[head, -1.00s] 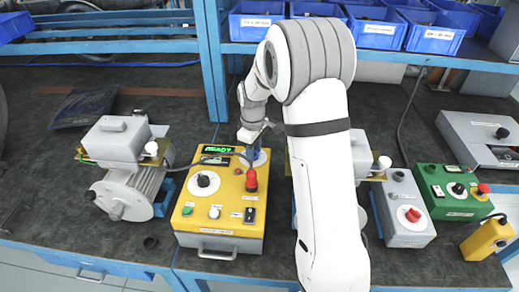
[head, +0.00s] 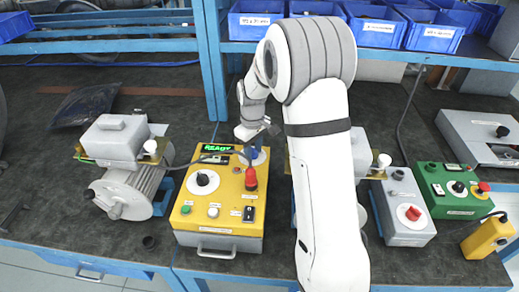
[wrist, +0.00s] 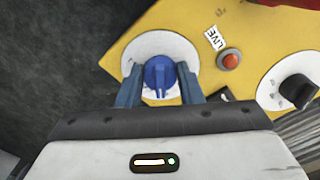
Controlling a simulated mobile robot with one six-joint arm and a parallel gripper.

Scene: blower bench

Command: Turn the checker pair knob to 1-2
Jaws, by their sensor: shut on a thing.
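The yellow checker box (head: 188,222) stands on the bench in the head view, with a lit green READY display (head: 217,148). At its far right corner is a blue knob on a white round dial; the knob (wrist: 158,74) shows clearly in the wrist view. My gripper (wrist: 161,80) is shut on this blue knob, one finger on each side. A lighter pointer mark on the knob faces toward my palm. The dial's position labels cannot be read. In the head view my gripper (head: 256,147) largely covers the knob.
The checker also carries a black knob (head: 203,181) on a white dial, a red mushroom button (head: 251,179) close to my gripper, and a black switch (head: 249,214). A motor (head: 130,188) stands left. A grey box (head: 404,226) and a green box (head: 447,190) stand right.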

